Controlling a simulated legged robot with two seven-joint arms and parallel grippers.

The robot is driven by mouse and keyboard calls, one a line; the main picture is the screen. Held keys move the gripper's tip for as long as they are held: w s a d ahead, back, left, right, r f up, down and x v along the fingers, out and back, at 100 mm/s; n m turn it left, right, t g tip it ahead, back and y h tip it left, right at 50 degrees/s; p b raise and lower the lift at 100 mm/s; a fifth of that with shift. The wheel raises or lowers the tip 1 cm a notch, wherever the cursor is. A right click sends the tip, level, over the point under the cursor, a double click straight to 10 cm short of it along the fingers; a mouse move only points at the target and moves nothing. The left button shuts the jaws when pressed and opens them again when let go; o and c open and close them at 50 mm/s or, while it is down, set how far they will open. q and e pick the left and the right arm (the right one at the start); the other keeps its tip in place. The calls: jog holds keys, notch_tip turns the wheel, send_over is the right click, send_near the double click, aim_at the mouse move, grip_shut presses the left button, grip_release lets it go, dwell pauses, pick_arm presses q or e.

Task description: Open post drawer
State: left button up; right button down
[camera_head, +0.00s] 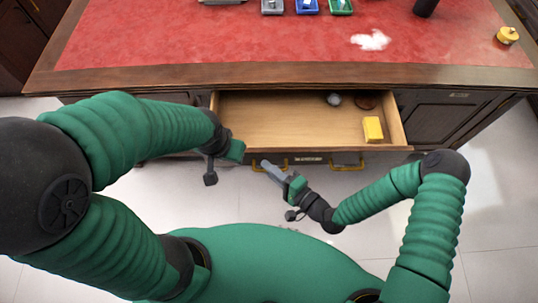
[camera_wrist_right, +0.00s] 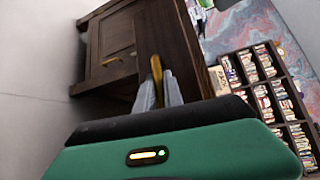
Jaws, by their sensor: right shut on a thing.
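The desk's wooden drawer (camera_head: 275,120) is pulled out, and its pale inside shows in the head view. Two brass handles are on its front, the left one (camera_head: 283,164) and the right one (camera_head: 347,167). My right gripper (camera_head: 266,166) is at the left handle. In the right wrist view, the grey fingers (camera_wrist_right: 159,92) are shut on a brass handle (camera_wrist_right: 156,70). My left gripper (camera_head: 224,162) is near the drawer's front left corner, apart from the handles; its finger opening is hidden.
In the drawer lie a yellow block (camera_head: 373,129), a grey ball (camera_head: 334,100) and a dark red round thing (camera_head: 365,101). The red leather desktop (camera_head: 220,40) carries small trays at the back. A bookshelf (camera_wrist_right: 270,90) shows in the wrist view.

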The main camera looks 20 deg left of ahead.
jog(key=shift+s+d+f, duration=0.1)
jog(key=shift+s+d, duration=0.15)
jog(key=shift+s, duration=0.55)
jog(key=shift+s+d+f, duration=0.1)
jog(key=shift+s+d, duration=0.15)
jog(key=shift+s, duration=0.5)
jog(key=shift+s+d, duration=0.25)
jog(key=shift+s, duration=0.55)
jog(key=c, duration=1.8)
grip_release()
jog(key=shift+o, duration=0.2)
jog(key=shift+w, duration=0.1)
jog(key=shift+r, duration=0.1)
jog(key=p+v, duration=0.1)
jog(key=v, duration=1.5)
jog(key=shift+s+d, duration=0.25)
jog(key=shift+d, duration=0.1)
